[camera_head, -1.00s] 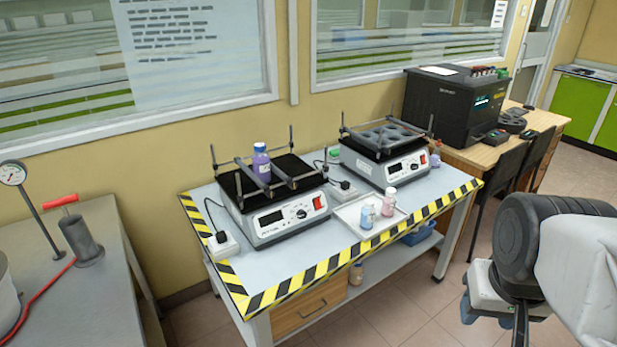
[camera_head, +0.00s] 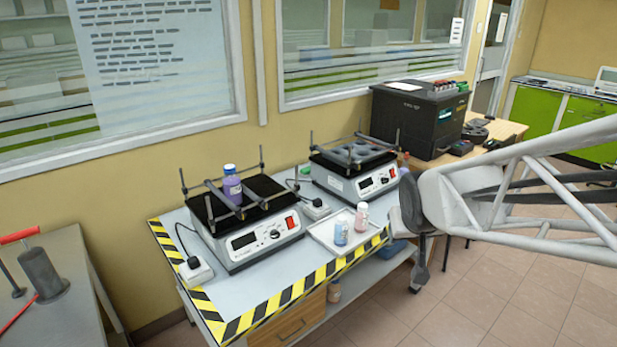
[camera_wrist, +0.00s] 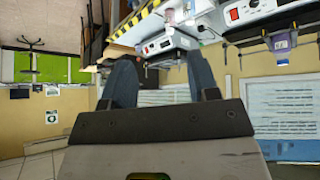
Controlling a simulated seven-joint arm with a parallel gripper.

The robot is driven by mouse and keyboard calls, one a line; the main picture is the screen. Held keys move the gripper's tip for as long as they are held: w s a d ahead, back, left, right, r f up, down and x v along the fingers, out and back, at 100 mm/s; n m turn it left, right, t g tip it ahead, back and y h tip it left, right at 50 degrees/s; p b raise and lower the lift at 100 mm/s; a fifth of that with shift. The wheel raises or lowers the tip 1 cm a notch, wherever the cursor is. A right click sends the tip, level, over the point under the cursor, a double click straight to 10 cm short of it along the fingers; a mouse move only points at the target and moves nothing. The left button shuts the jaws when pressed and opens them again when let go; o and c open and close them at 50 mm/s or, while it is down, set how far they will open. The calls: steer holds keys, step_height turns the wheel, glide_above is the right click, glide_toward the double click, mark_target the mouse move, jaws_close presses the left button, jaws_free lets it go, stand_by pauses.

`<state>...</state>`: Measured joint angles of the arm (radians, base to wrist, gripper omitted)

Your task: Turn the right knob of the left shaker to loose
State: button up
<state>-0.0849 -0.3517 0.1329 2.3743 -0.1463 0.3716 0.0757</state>
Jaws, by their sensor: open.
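The left shaker (camera_head: 248,235) stands on the white table, with a black platform, metal bars on posts, and a front panel bearing a display, a small round knob (camera_head: 275,234) and a red switch. Its bar knobs are too small to make out. A purple bottle (camera_head: 232,188) stands upright on its platform between the bars. My gripper (camera_wrist: 161,68) is open and empty in the wrist view, apart from both shakers. In that inverted view, part of the left shaker (camera_wrist: 262,14) shows at the upper right. In the head view my arm reaches in from the right, short of the left shaker.
The right shaker (camera_head: 358,182) stands beside it, nearer my arm. A white tray (camera_head: 322,240) with a blue-labelled bottle (camera_head: 341,233) and a pink bottle (camera_head: 361,218) lies in front. Yellow-black tape (camera_head: 285,296) edges the table. A black analyser (camera_head: 420,118) stands behind.

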steer(key=w+a+f+n+t+y, duration=0.25)
steer(key=w+a, duration=0.45)
steer(key=w, duration=0.4)
steer(key=w+a+f+n+t+y, duration=0.15)
steer(key=w+a+f, duration=0.25)
steer(key=w+a, duration=0.5)
steer(key=n+t+y, duration=0.2)
steer(key=n+y, duration=0.2)
steer(key=y, duration=0.5)
glide_toward(266, 206)
steer(key=shift+x, duration=1.1)
steer(key=shift+w+a+r, duration=0.1)
steer(key=shift+w, duration=0.05)
steer(key=shift+x, duration=3.7)
steer(key=c, duration=0.9)
